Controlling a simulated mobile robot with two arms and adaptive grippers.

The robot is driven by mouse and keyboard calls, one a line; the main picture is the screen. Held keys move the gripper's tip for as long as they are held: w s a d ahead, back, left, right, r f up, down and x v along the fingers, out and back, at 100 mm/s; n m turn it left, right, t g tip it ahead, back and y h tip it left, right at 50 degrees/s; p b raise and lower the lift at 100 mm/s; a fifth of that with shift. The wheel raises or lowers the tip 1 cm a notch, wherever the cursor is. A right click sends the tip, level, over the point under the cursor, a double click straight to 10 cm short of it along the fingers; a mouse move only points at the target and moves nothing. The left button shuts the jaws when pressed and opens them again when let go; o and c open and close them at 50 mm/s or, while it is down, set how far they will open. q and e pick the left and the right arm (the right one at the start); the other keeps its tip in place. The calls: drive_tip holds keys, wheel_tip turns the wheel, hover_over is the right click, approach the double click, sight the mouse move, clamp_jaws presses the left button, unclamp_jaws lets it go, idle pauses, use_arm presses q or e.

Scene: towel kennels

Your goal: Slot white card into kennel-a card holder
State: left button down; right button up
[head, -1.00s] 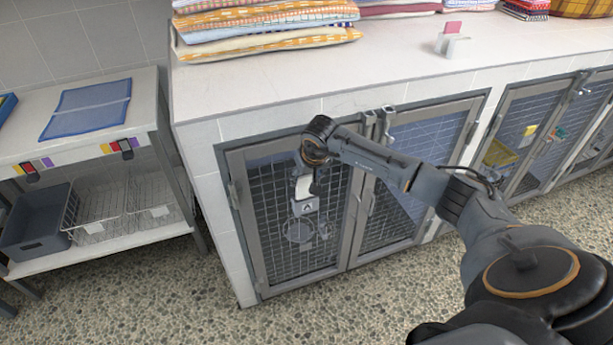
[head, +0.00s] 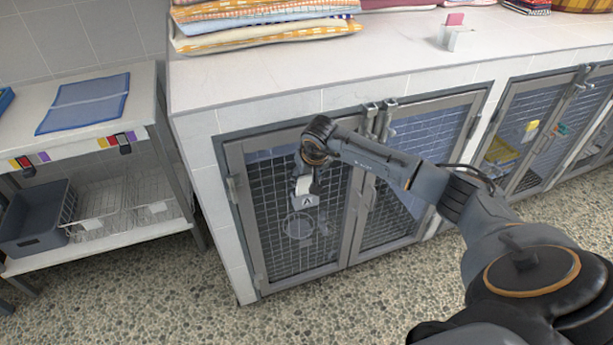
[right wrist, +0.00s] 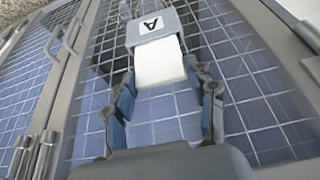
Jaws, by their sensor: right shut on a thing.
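My right gripper (head: 305,182) is shut on the white card (right wrist: 160,62) in front of the left kennel door (head: 262,225). The card holder (right wrist: 152,22), a grey piece marked "A", is on that door's mesh; in the head view the holder (head: 307,201) is just below the gripper. In the right wrist view the card lies between both fingers, and its far edge meets the holder's edge. I cannot tell how deep it sits in the holder. The gripper partly covers the card in the head view. My left gripper is not in view.
Door latches (head: 378,122) stick out at upper right of the door. Folded towels (head: 265,22) lie on the counter (head: 290,78). A shelf unit (head: 88,148) stands at left. The pebbled floor in front is clear.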

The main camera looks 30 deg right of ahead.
drive_tip(key=shift+f, duration=0.4)
drive_tip(key=shift+f+b, duration=0.15)
drive_tip(key=shift+b, duration=0.2)
drive_tip(key=shift+s+d+f+b, duration=0.1)
drive_tip(key=shift+d+f+b, duration=0.15)
drive_tip(key=shift+f+b, duration=0.25)
drive_tip(key=shift+f, duration=0.1)
drive_tip(key=o, duration=1.1)
drive_tip(key=shift+a, duration=0.1)
